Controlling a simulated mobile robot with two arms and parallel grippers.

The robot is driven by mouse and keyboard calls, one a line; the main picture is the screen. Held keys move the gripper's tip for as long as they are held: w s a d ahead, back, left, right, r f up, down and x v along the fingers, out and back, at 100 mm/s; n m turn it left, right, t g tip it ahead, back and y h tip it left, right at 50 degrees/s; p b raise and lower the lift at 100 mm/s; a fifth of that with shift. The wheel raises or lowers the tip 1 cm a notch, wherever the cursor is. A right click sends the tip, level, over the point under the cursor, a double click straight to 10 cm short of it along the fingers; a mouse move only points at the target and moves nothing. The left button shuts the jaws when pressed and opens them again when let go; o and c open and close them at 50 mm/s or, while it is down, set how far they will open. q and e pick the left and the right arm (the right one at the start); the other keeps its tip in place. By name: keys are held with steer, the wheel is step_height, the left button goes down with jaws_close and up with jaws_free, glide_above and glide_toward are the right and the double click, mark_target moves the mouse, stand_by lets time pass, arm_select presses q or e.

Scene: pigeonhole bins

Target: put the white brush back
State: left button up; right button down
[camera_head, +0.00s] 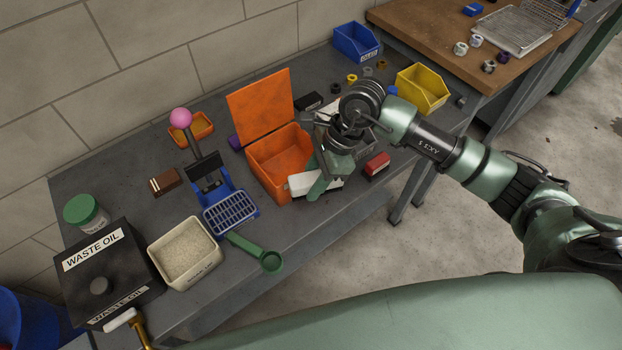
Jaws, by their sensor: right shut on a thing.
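The white brush (300,183) is a small white block in front of the orange box, low over the grey bench or touching it; I cannot tell which. My right gripper (323,180) reaches down from the right and is shut on it. The green finger covers part of the brush. A grey bin (366,137) stands just behind the wrist and is mostly hidden by it. Other block-like brushes lie apart: a red one (376,164) to the right, a brown one (165,182) to the left, and a black one (308,102) behind. My left gripper is out of view.
The orange box (257,161) with raised lid is directly left of my right gripper. A yellow bin (422,92) and blue bin (356,42) are farther back. The bench's front right is clear.

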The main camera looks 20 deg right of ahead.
steer(key=shift+d+f, duration=0.1)
steer(key=shift+f, duration=0.1)
steer(key=shift+d+f+b, duration=0.25)
steer(key=shift+f+b, duration=0.45)
steer(key=shift+f, duration=0.35)
steer(key=b, duration=0.5)
glide_above(308, 212)
steer(key=d, duration=0.2)
steer(key=f, duration=0.6)
steer(key=shift+a, duration=0.2)
steer(key=shift+f+b, duration=0.4)
steer(key=shift+f, duration=0.2)
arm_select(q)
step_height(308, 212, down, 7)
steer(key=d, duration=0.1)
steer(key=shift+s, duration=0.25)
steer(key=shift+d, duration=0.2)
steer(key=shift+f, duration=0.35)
arm_select(e)
steer(key=shift+f, duration=0.25)
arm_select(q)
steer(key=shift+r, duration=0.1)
arm_select(e)
steer(key=c, duration=1.3)
jaws_free()
steer(key=shift+r, duration=0.1)
